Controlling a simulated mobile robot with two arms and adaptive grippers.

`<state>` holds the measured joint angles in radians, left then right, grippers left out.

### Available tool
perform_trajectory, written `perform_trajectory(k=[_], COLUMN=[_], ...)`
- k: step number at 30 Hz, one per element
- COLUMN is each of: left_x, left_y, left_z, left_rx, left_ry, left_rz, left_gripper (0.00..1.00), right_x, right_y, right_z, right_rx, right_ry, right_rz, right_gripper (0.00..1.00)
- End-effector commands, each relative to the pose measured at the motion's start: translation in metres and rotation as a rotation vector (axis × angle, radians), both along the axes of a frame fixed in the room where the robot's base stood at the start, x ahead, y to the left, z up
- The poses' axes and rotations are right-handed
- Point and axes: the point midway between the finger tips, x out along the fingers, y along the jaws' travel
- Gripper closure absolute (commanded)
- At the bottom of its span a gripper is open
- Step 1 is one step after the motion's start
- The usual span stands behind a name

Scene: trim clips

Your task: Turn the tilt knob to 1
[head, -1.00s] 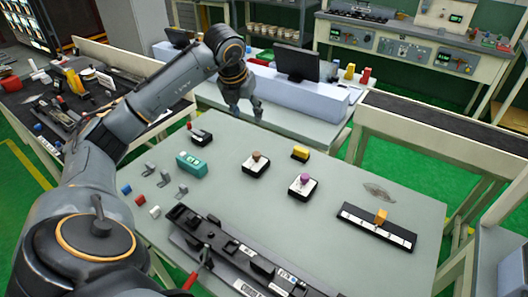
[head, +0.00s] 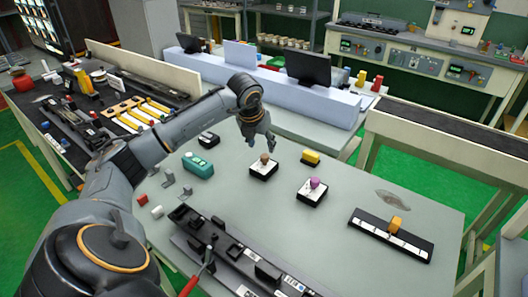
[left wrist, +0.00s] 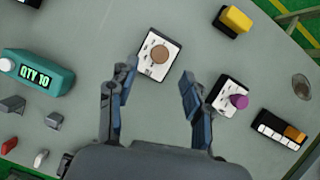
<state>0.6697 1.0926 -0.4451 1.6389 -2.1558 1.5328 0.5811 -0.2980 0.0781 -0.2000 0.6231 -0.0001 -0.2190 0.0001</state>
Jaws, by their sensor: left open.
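A brown knob (head: 265,158) stands on a small white-faced black box on the grey table. A purple knob (head: 315,183) stands on a similar box to its right. The labels are too small to read, so I cannot tell which one is the tilt knob. My left gripper (head: 251,143) is open and empty, above the table just behind and left of the brown knob in the head view. In the left wrist view, the brown knob (left wrist: 160,54) shows ahead between the open fingers (left wrist: 158,75), and the purple knob (left wrist: 239,101) is right of them. My right gripper is not seen.
A teal counter reading "QTY 10" (left wrist: 35,72) is left of the knobs. A yellow block (head: 311,157) sits behind them. A black strip with an orange slider (head: 396,224) lies at the right, and a long dark fixture (head: 240,258) in front.

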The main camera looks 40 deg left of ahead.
Motion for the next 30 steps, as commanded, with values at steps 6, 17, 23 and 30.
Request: perform_trajectory(k=[6, 17, 23, 30], left_x=[0.014, 0.024, 0.023, 0.023], left_y=[0.004, 0.008, 0.008, 0.008], left_z=[-0.038, -0.06, -0.06, -0.06], left_rx=[-0.001, 0.002, 0.002, 0.002], left_ry=[0.003, -0.001, -0.001, -0.001], left_rz=[0.001, -0.001, -0.001, -0.001], left_gripper=[0.5, 0.5, 0.52, 1.0], right_x=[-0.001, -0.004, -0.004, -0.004], right_y=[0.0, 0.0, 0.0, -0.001], right_z=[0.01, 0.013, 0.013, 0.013], right_rx=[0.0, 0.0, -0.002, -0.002], right_ry=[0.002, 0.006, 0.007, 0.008], right_rz=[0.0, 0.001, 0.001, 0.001], right_gripper=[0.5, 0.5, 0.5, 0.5])
